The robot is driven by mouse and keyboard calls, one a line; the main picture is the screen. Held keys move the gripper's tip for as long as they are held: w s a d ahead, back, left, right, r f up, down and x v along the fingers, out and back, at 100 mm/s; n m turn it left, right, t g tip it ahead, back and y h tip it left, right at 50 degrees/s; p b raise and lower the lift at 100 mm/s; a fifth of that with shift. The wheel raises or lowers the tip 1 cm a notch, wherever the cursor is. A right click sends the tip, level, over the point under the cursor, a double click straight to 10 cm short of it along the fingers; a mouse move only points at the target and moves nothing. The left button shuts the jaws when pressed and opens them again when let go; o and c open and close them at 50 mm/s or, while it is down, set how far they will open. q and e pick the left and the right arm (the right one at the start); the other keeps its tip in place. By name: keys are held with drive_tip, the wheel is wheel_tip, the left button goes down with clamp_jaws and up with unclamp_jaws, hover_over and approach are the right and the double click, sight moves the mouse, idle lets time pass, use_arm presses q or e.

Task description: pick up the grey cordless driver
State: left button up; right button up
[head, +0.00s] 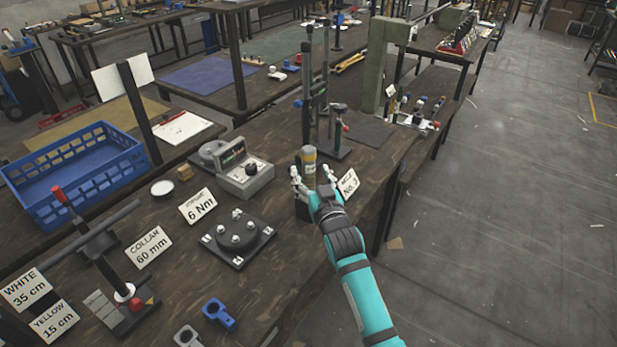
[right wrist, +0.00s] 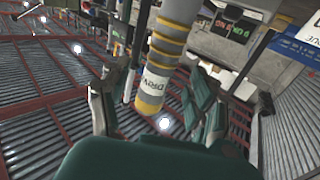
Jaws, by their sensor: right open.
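The grey cordless driver (head: 309,158) stands upright at the right edge of the workbench, with yellow bands on its body. A dark block or holder (head: 302,208) shows at its lower end, partly hidden. In the right wrist view the driver (right wrist: 167,52) shows close up, with yellow rings and a white label. My right gripper (head: 312,180) is open at the driver, with fingers on both sides of it. The right wrist view also shows the open fingers (right wrist: 155,103) to its left and right; I cannot tell whether they touch it. My left gripper is not in view.
A "No. 3" card (head: 348,184) stands just right of the driver. A tall press (head: 316,90) rises behind it. A grey scale-like unit (head: 243,176) and a round fixture (head: 238,238) stand to the left. A blue crate (head: 72,178) is farther left. Bare bench lies in front.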

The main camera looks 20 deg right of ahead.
drive_tip(key=shift+w, duration=1.6)
clamp_jaws()
drive_tip(key=shift+r, duration=0.1)
